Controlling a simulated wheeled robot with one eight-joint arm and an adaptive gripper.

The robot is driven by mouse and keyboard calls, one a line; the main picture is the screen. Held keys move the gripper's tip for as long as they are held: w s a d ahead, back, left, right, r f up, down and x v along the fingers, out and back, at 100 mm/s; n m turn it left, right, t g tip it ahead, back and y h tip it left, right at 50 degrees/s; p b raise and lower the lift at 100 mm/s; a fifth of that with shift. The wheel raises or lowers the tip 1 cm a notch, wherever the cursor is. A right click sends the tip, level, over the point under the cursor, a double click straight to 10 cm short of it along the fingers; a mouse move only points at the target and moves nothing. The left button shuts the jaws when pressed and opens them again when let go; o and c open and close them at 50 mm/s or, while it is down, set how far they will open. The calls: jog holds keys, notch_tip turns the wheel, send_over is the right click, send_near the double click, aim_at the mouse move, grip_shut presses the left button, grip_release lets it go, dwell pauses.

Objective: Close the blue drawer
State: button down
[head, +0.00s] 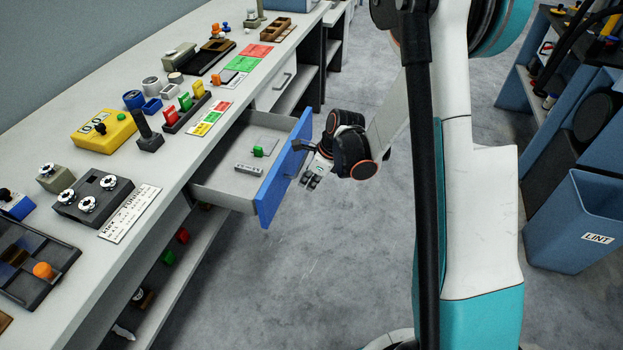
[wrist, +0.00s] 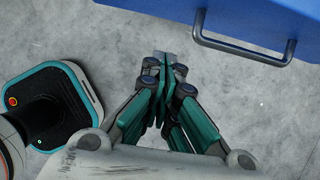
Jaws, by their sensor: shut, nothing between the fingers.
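The blue drawer (head: 284,170) is pulled out from under the bench, its blue front facing my arm and its grey inside open to view. A small green piece and a flat grey item lie in it. In the wrist view the blue front (wrist: 235,17) fills the upper right, with a grey bar handle (wrist: 240,46) on it. My gripper (wrist: 164,65) is shut and empty, pointing down beside the handle's left end, apart from it in that picture. In the head view my gripper (head: 311,182) is just outside the drawer front; its exact gap from the front is hard to tell.
The bench top (head: 150,185) carries many small parts, a yellow box (head: 103,135) and coloured cards. Open shelves lie below it. A blue LINT bin (head: 580,225) stands at the right. The grey floor between is clear.

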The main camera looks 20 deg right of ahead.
jog(key=w+a+f+b, duration=0.2)
jog(key=w+a+f, duration=0.1)
jog(key=a+f, duration=0.1)
jog(key=shift+w+a+b, duration=0.15)
jog(key=shift+a+b, duration=0.1)
jog(key=shift+b, duration=0.15)
jog(key=shift+w, duration=0.1)
